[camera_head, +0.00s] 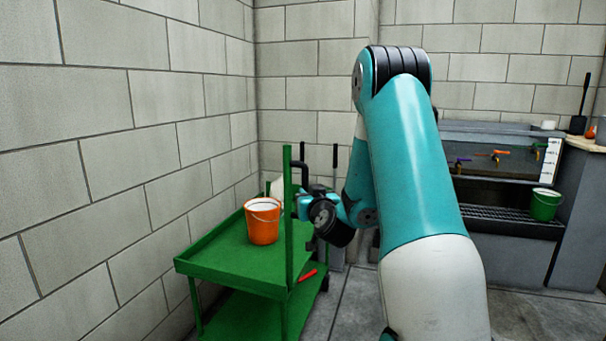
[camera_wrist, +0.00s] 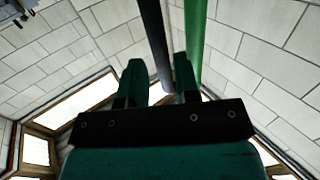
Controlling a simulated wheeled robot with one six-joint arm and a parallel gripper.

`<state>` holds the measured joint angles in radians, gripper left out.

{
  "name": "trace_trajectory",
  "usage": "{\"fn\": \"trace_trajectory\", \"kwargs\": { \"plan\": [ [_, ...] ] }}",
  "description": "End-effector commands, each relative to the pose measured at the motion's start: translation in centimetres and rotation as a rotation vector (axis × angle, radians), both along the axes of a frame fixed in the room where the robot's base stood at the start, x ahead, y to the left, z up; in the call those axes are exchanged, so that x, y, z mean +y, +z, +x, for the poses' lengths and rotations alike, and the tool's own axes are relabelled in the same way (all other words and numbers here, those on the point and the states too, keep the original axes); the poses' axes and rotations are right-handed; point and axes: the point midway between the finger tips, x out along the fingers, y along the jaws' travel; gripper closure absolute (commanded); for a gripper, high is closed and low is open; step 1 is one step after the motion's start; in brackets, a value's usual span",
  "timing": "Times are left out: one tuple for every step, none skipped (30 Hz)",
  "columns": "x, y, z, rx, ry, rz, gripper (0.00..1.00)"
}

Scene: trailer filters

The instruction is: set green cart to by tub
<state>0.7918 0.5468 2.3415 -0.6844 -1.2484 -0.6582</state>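The green cart (camera_head: 225,262) stands by the left wall, with a green post and a black handle bar (camera_head: 300,166) on its near right side. My gripper (camera_head: 300,207) is at that side, close to the post. In the wrist view, my two fingers (camera_wrist: 158,66) are apart, with the dark bar (camera_wrist: 154,35) running between them and the green post (camera_wrist: 194,40) beside the right finger. I cannot tell whether the fingers press on the bar. The tub, a grey tank (camera_head: 490,160) with coloured taps, stands at the back right.
An orange bucket (camera_head: 263,222) stands on the cart's top shelf, and a red object (camera_head: 307,275) shows by its right edge. A green bucket (camera_head: 544,204) is on the dark grate before the tank. A counter (camera_head: 588,220) stands far right. Grey floor (camera_head: 530,312) is open below the tank.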

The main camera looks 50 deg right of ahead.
Motion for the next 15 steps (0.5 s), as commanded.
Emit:
{"fn": "trace_trajectory", "kwargs": {
  "plan": [
    [-0.4, 0.8, 0.7, 0.002, 0.001, 0.002, 0.71],
    [-0.7, 0.8, 1.1, 0.002, 0.001, 0.002, 0.71],
    [-1.0, 0.8, 1.5, 0.002, 0.001, 0.002, 0.71],
    [-1.2, 0.8, 1.9, 0.002, 0.001, 0.002, 0.71],
    [-1.4, 0.7, 2.2, 0.002, 0.002, 0.002, 0.71],
    [-1.7, 0.7, 2.7, 0.002, 0.002, 0.002, 0.71],
    [-1.9, 0.7, 2.9, 0.002, 0.002, 0.002, 0.71],
    [-2.1, 0.7, 3.2, 0.002, 0.002, 0.001, 0.71],
    [-2.3, 0.7, 3.5, 0.002, 0.001, 0.001, 0.71],
    [-2.5, 0.7, 3.7, 0.002, 0.001, 0.001, 0.71],
    [-2.6, 0.6, 3.9, 0.002, 0.001, 0.001, 0.71],
    [-2.7, 0.5, 4.1, 0.001, 0.001, 0.001, 0.71],
    [-2.8, 0.5, 4.3, 0.001, 0.001, 0.001, 0.71],
    [-2.9, 0.4, 4.4, 0.001, 0.001, 0.001, 0.71],
    [-3.0, 0.3, 4.6, 0.001, 0.001, 0.001, 0.71]
  ]
}}
